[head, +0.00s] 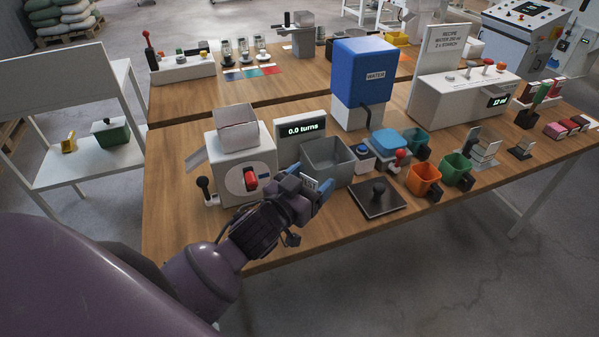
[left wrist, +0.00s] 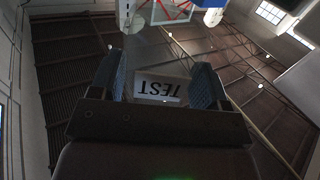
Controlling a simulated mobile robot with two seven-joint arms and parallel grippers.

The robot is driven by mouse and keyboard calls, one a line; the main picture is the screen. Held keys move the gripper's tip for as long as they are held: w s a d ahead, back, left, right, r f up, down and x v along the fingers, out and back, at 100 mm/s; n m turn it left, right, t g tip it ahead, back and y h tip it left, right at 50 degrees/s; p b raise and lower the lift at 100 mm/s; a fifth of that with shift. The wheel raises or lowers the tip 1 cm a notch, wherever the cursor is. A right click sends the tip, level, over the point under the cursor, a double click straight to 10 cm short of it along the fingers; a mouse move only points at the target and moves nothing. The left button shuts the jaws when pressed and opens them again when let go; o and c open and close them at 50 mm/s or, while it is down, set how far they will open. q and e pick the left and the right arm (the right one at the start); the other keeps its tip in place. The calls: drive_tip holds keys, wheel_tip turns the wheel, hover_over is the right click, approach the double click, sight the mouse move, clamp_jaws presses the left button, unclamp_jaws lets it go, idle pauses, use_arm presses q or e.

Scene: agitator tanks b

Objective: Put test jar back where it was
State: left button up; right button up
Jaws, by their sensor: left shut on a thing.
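The test jar (left wrist: 160,86) shows in the left wrist view as a pale label reading "TEST", upside down there, between the two blue finger pads. My left gripper (head: 309,181) is shut on it. In the head view the gripper is in front of the grey open bin (head: 327,157), near the front edge of the wooden table (head: 225,237). Only a small light piece of the jar (head: 311,182) shows between the fingertips, and the rest is hidden. I cannot tell whether the jar touches anything else. My right gripper is not in view.
A white machine with a red knob (head: 250,178) stands left of the bin. The table's front left corner is bare.

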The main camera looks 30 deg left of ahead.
use_arm(q)
drive_tip(key=shift+w+d+f+n+y, duration=0.1)
drive_tip(key=shift+d+f+n+y, duration=0.1)
drive_tip(key=shift+d+n+y, duration=0.25)
drive_tip(key=shift+w+d+f+n+y, duration=0.1)
drive_tip(key=shift+d+f+n+y, duration=0.15)
drive_tip(key=shift+d+y, duration=0.4)
drive_tip(key=shift+w, duration=0.1)
